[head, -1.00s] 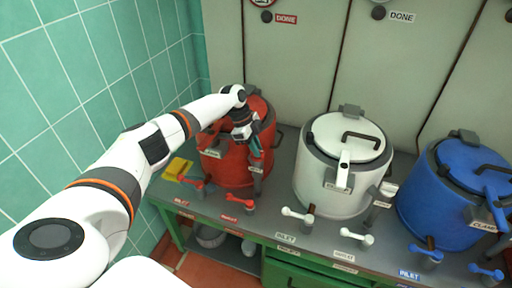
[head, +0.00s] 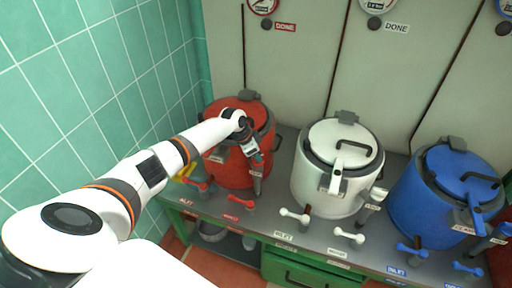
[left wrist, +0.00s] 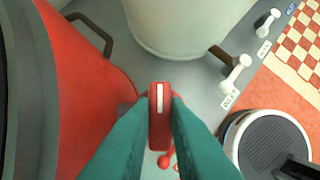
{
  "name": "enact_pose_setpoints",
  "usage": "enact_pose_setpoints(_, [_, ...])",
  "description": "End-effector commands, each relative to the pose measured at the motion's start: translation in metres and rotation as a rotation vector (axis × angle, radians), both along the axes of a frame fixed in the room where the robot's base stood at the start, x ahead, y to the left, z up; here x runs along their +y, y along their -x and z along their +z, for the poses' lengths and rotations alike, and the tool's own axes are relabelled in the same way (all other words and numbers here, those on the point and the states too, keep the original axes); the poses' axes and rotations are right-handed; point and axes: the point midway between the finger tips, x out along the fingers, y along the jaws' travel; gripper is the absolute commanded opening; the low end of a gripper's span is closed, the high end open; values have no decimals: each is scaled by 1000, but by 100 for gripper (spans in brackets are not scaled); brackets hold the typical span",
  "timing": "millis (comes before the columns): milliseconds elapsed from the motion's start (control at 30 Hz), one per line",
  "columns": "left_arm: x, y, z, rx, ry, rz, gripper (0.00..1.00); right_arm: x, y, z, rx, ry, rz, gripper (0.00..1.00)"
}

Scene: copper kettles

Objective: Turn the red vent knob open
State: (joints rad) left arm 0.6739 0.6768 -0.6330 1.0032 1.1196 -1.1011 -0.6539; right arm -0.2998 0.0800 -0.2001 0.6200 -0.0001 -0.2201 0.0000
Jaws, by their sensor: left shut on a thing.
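The red vent knob (left wrist: 159,120) is a narrow upright bar with a white line along its top, seen in the left wrist view. The teal fingers of my left gripper (left wrist: 159,125) are shut on it, one finger on each side. The white line runs straight up the picture. The red kettle (left wrist: 85,85) is at the left there. In the head view the red kettle (head: 225,170) stands at the left end of the bench, and my left gripper (head: 259,158) is at its front right side. The knob is hard to make out in that view. My right gripper is not in view.
The white kettle (head: 321,188) and blue kettle (head: 430,210) stand to the right on the grey bench. Red handles (head: 240,201) and white handles (head: 295,215) line the front edge. A yellow thing lies behind my arm.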

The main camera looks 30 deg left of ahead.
Motion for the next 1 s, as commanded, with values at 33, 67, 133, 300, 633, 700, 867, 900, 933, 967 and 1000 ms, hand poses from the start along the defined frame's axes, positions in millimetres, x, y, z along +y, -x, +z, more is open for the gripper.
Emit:
enact_pose_setpoints(33, [-1,0,7,0,1,43,0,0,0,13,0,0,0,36])
enact_pose_setpoints(67, [-1,0,7,0,1,72,0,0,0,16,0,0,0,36])
enact_pose_setpoints(133, [-2,0,7,-2,1,139,0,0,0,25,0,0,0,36])
enact_pose_setpoints(300, [-3,1,7,-1,2,300,0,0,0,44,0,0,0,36])
enact_pose_setpoints(633, [-4,1,5,-1,1,596,0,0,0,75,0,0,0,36])
enact_pose_setpoints(700, [-5,1,5,0,1,650,0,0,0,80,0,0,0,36])
enact_pose_setpoints(867, [-5,0,4,-2,2,753,0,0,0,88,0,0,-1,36])
enact_pose_setpoints(900, [-5,0,4,-2,2,774,0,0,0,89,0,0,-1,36])
enact_pose_setpoints(933, [-5,0,4,-3,1,788,0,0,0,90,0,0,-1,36])
enact_pose_setpoints(967, [-5,0,4,-3,2,802,0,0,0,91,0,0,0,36])
enact_pose_setpoints(1000, [-5,0,3,-3,1,817,0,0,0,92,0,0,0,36])
